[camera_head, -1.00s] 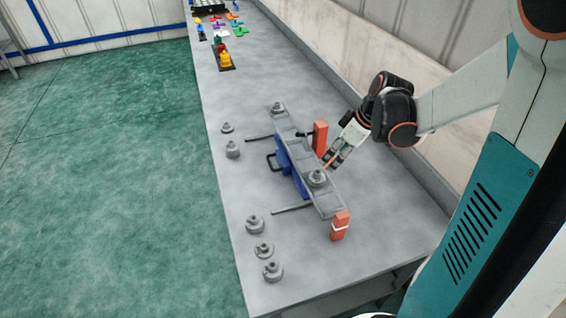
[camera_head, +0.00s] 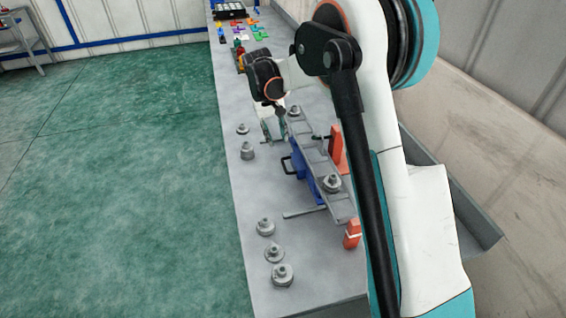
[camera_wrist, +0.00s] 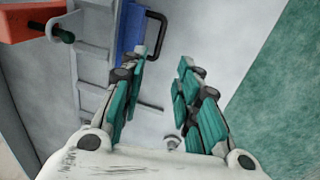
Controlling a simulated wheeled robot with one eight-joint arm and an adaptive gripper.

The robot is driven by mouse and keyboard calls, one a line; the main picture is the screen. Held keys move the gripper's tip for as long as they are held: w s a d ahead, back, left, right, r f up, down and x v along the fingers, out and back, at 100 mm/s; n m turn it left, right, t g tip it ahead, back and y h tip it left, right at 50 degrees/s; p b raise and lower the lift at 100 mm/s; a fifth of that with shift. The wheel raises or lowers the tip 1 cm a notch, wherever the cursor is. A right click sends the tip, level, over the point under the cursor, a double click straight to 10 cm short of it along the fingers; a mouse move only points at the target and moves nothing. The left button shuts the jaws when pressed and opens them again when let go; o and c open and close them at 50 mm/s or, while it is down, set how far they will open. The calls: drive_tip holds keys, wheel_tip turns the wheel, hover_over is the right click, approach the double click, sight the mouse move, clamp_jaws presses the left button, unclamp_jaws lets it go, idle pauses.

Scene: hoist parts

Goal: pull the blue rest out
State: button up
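The blue rest (camera_head: 297,170) stands under the grey beam (camera_head: 316,155), with a black handle (camera_head: 287,165) on its left side. In the wrist view the rest (camera_wrist: 131,30) and its black handle (camera_wrist: 158,32) are at the top, beyond my left finger. My gripper (camera_head: 272,132) is near the far end of the beam, left of it and apart from the handle. In the wrist view my gripper (camera_wrist: 163,62) is open, with only bare table between its fingertips.
Grey weights sit on the beam's far end (camera_head: 294,111) and near end (camera_head: 332,183). An orange post (camera_head: 336,148) stands right of the beam. Several weights stand along the table's left side, such as one weight (camera_head: 247,152). A grey rod (camera_head: 303,212) sticks out left.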

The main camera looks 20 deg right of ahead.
sight(284, 165)
drive_tip(key=f+b, duration=0.1)
drive_tip(key=f, duration=0.3)
drive_tip(key=d+f+b, duration=0.1)
drive_tip(key=f, duration=0.3)
drive_tip(key=d+f+b, duration=0.1)
drive_tip(key=f, duration=0.3)
drive_tip(key=shift+d+f, duration=0.15)
drive_tip(key=shift+f, duration=0.25)
drive_tip(key=shift+c, duration=0.6)
clamp_jaws()
